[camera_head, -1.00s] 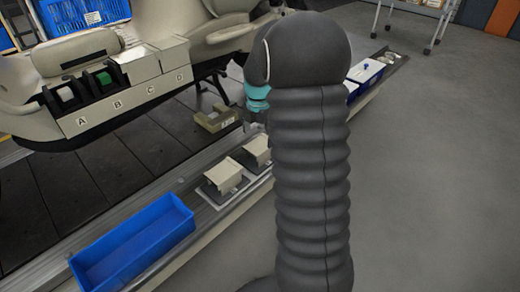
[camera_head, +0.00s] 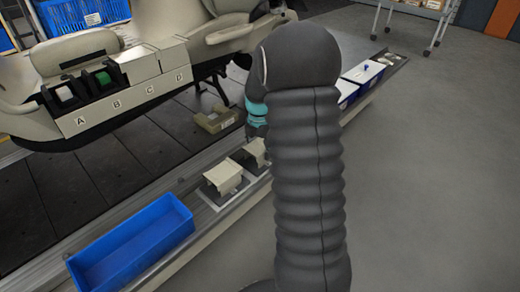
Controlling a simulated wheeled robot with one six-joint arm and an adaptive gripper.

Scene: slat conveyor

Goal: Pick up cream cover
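The nearer cover (camera_head: 222,174) is in full view. The farther cover (camera_head: 250,155) is partly hidden behind my arm. My gripper (camera_head: 257,132), dark below a teal band, points down just above the farther cover. Its fingertips are small and partly hidden, so I cannot tell whether they are open or touch the cover. On the cream console, places A and B are uncovered and show a white part (camera_head: 65,93) and a green part (camera_head: 103,79). Places C (camera_head: 145,66) and D (camera_head: 174,53) have cream lids.
An empty blue bin (camera_head: 130,245) stands at the near end of the rail. Blue-and-white boxes (camera_head: 364,72) stand farther along it. A beige bracket-like part (camera_head: 214,119) lies on the dark slats (camera_head: 110,180). The grey floor at right is clear.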

